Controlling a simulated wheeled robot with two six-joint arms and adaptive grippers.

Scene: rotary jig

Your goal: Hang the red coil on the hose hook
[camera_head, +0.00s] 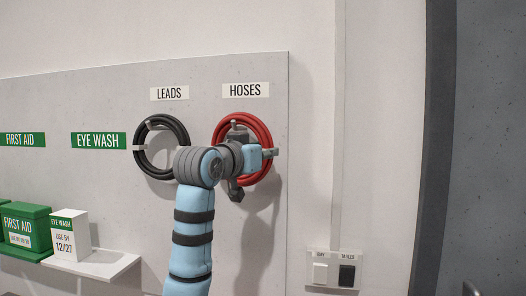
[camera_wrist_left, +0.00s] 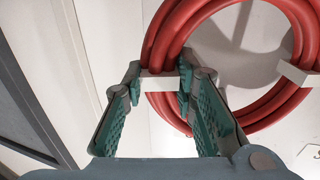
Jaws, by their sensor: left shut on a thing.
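The red coil (camera_head: 262,126) is upright against the grey panel, below the HOSES label. In the wrist view the red coil (camera_wrist_left: 190,30) has two pale bands. My left gripper (camera_head: 267,153) is shut on it at the pale band on its right side. In the wrist view the left gripper's (camera_wrist_left: 165,85) green-padded fingers stand either side of that band (camera_wrist_left: 158,84). A hose hook (camera_head: 233,124) shows near the coil's upper part. My wrist hides the coil's left and middle, so I cannot tell whether the hook bears it.
A black coil (camera_head: 147,169) hangs under the LEADS label (camera_head: 169,93), close to my left wrist. Wall switches (camera_head: 333,271) are lower right.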

